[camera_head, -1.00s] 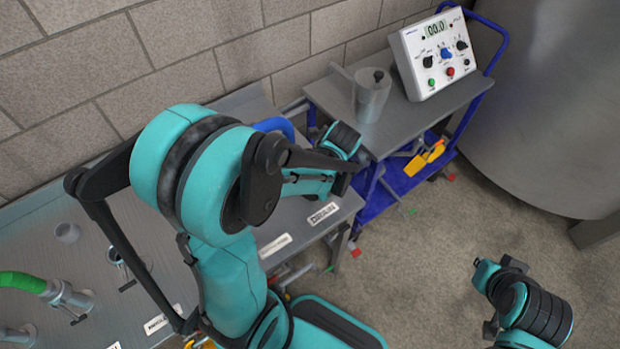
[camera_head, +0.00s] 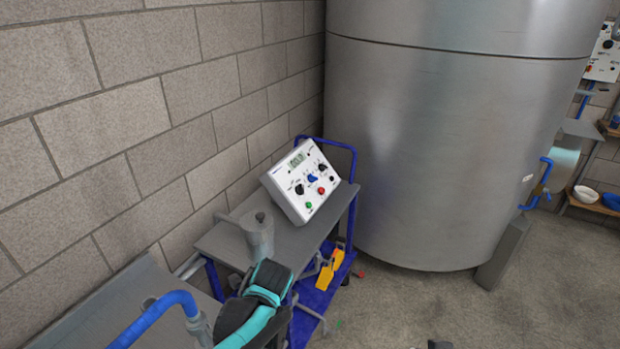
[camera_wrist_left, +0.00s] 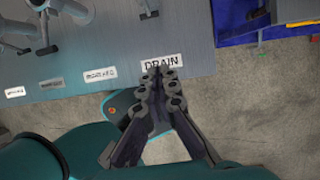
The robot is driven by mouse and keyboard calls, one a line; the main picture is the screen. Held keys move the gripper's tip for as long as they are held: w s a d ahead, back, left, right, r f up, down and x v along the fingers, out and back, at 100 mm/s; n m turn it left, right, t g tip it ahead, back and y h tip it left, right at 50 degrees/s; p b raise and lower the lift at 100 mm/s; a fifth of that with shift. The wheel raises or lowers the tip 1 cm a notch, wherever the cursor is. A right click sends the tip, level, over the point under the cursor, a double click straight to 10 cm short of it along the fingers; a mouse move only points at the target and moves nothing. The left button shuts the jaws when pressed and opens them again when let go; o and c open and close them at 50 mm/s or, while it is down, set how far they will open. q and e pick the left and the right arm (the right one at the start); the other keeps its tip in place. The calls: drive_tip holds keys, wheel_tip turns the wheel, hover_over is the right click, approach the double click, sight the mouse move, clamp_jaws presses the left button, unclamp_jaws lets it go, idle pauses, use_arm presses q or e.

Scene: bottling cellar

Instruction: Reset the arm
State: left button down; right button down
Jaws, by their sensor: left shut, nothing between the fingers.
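In the left wrist view my left gripper (camera_wrist_left: 161,78) is shut and empty. Its two fingers meet near the front edge of a grey metal bench (camera_wrist_left: 120,42), over a white label reading DRAIN (camera_wrist_left: 162,62). Whether the fingertips touch the bench cannot be told. In the head view a teal and black part of my arm (camera_head: 262,295) shows at the lower middle, in front of a cart; the gripper's fingers do not show there. My right gripper is in neither view.
A cart (camera_head: 225,243) bears a lidded metal pot (camera_head: 258,238) and a white control box (camera_head: 300,184) with dials. A large steel tank (camera_head: 430,150) stands behind it. A blue curved pipe (camera_head: 160,312) rises at lower left. Floor (camera_head: 400,305) is open in front of the tank.

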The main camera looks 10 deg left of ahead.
use_arm(q)
drive_tip(key=s+d+r+n+t+h, duration=0.1)
drive_tip(key=s+r+n+t+h, duration=0.1)
drive_tip(key=n, duration=0.9)
drive_tip(key=s+r+n+t+h, duration=0.1)
drive_tip(key=s+r+n+t, duration=0.2)
drive_tip(key=n, duration=0.8)
wheel_tip(320, 180, up, 2)
drive_tip(key=shift+s+d+t+h, duration=0.2)
drive_tip(key=shift+d+t+h, duration=0.2)
drive_tip(key=shift+t, duration=0.3)
